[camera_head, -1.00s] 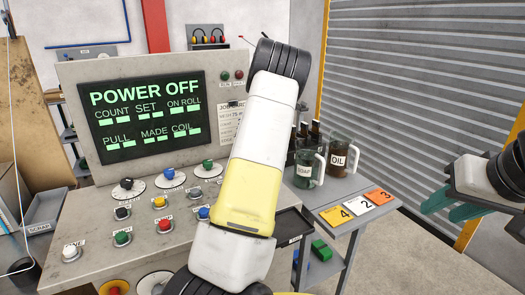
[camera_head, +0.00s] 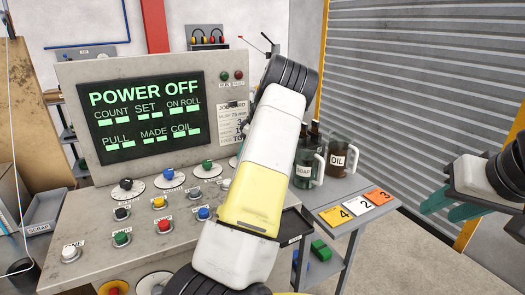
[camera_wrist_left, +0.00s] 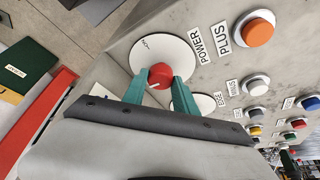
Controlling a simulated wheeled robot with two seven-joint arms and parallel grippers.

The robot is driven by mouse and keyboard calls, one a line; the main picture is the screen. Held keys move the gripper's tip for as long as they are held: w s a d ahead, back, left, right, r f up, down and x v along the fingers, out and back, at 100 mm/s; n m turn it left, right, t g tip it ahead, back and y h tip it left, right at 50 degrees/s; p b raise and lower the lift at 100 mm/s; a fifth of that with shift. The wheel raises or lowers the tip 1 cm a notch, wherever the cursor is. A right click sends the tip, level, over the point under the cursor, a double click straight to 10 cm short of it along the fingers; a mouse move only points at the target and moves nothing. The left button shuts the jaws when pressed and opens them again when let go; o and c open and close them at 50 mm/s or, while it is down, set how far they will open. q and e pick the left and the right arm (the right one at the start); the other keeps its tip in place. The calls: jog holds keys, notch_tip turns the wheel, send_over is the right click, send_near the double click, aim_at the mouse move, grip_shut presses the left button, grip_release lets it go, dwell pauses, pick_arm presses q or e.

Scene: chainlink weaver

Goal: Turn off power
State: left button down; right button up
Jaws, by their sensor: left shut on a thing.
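In the left wrist view, a red knob (camera_wrist_left: 160,75) sits on a white round dial (camera_wrist_left: 165,47) beside a POWER label. My left gripper (camera_wrist_left: 160,88) has its teal fingers on either side of the knob and is shut on it. The knob and the left gripper are not visible in the head view. There, the control panel's screen (camera_head: 145,115) reads POWER OFF in green letters. My right gripper (camera_head: 450,203) is at the right edge of the head view, its teal fingers apart, empty and away from the panel.
An orange button (camera_wrist_left: 258,32) marked PLUS and several other buttons are near the red knob. My arm crosses the panel's right side in the head view. A side table (camera_head: 350,200) holds bottles and number cards. A grey shutter (camera_head: 420,90) stands behind.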

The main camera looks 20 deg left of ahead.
pick_arm(q)
jog(key=c, duration=1)
grip_release()
jog(key=shift+f, duration=0.1)
jog(key=v, duration=0.8)
